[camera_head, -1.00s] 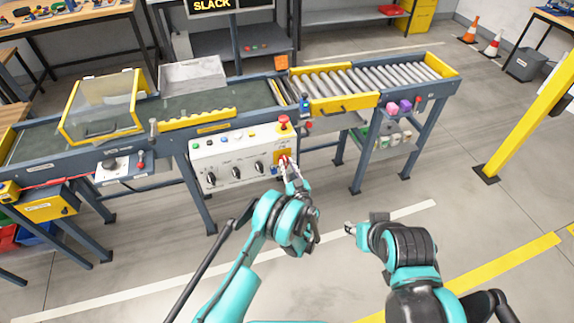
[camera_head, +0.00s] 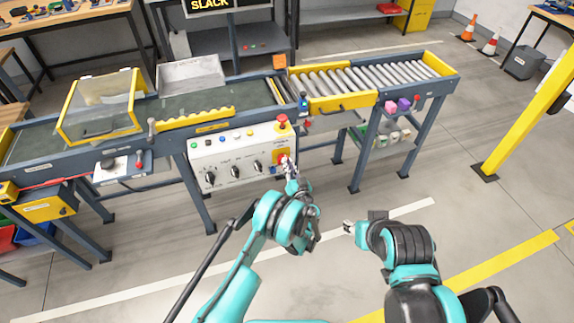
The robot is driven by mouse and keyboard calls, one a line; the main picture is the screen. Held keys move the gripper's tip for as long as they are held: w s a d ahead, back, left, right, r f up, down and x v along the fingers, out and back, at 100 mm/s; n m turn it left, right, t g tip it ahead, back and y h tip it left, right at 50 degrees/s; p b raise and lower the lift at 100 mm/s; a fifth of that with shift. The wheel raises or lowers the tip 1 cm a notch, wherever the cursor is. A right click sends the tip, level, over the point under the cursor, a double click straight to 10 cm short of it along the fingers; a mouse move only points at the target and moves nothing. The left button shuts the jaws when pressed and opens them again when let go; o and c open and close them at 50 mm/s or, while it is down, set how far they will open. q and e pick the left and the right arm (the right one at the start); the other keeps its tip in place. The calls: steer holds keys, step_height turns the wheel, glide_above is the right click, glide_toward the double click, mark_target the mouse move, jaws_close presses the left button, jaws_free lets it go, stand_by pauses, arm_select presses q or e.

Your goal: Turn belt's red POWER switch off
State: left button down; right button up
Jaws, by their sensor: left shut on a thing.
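The belt's white control box (camera_head: 222,150) hangs on the front of the conveyor, with several black knobs and small buttons. At its right end is a yellow plate (camera_head: 278,154) that bears the red POWER switch (camera_head: 284,159), with a red mushroom button (camera_head: 282,121) above. My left gripper (camera_head: 288,165) is at the red switch, its fingers shut on it and covering most of it. The switch's exact position is hidden. My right gripper (camera_head: 349,227) is low over the floor, away from the box; its fingers are too small to read.
The belt (camera_head: 200,104) runs left under a clear yellow-framed guard (camera_head: 100,105). A roller section (camera_head: 365,80) lies to the right. A yellow post (camera_head: 530,105) stands at the far right. The floor between my arms and the conveyor is clear.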

arm_select(q)
steer(key=shift+w+d+m, duration=0.1)
steer(key=shift+d+m, duration=0.05)
steer(key=shift+m, duration=1.05)
steer(key=c, duration=1.6)
jaws_free()
steer(key=shift+f, duration=0.1)
step_height(320, 180, up, 10)
